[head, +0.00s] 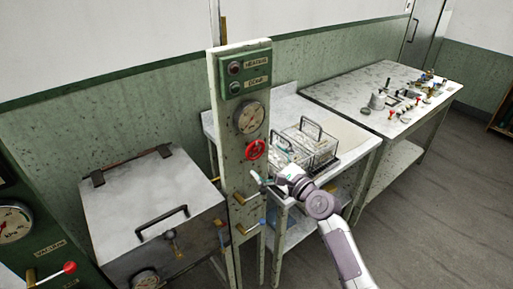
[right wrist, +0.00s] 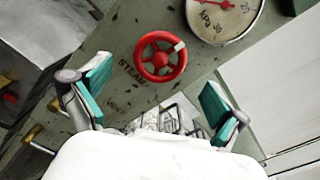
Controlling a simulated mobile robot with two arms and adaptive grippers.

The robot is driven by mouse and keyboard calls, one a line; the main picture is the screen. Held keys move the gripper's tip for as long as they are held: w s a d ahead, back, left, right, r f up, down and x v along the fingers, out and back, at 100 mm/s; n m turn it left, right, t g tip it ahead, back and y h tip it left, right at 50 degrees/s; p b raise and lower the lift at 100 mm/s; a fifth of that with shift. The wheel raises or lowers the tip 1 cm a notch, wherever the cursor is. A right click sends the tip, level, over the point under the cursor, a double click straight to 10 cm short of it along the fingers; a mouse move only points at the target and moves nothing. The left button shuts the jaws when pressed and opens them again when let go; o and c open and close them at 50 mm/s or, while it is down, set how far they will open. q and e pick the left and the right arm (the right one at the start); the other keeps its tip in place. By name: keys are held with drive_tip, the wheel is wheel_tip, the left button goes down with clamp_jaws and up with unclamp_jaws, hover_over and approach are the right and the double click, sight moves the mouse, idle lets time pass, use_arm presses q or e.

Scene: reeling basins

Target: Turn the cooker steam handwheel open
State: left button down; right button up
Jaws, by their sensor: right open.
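The red steam handwheel (head: 256,149) is mounted on the narrow upright panel (head: 229,120), below a round gauge (head: 249,117). In the right wrist view the handwheel (right wrist: 160,57) shows face-on, with a white mark on its rim and the word STEAM beside it. My right gripper (head: 262,181) is just below the handwheel in the head view. In the right wrist view its teal-padded fingers (right wrist: 156,98) are spread wide, with nothing between them, and the handwheel lies beyond them, apart. My left gripper is not in view.
The metal cooker box (head: 150,210) with a black handle stands left of the panel. Wire baskets (head: 311,148) sit on the table behind my right gripper. A further table (head: 350,90) holds small parts.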

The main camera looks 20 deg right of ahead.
sight(257, 151)
drive_tip(key=x, duration=0.5)
drive_tip(key=shift+w+a, duration=0.1)
drive_tip(key=shift+w, duration=0.1)
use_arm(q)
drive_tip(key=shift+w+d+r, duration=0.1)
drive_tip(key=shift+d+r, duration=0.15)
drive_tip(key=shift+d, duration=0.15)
use_arm(e)
drive_tip(key=c, duration=1.2)
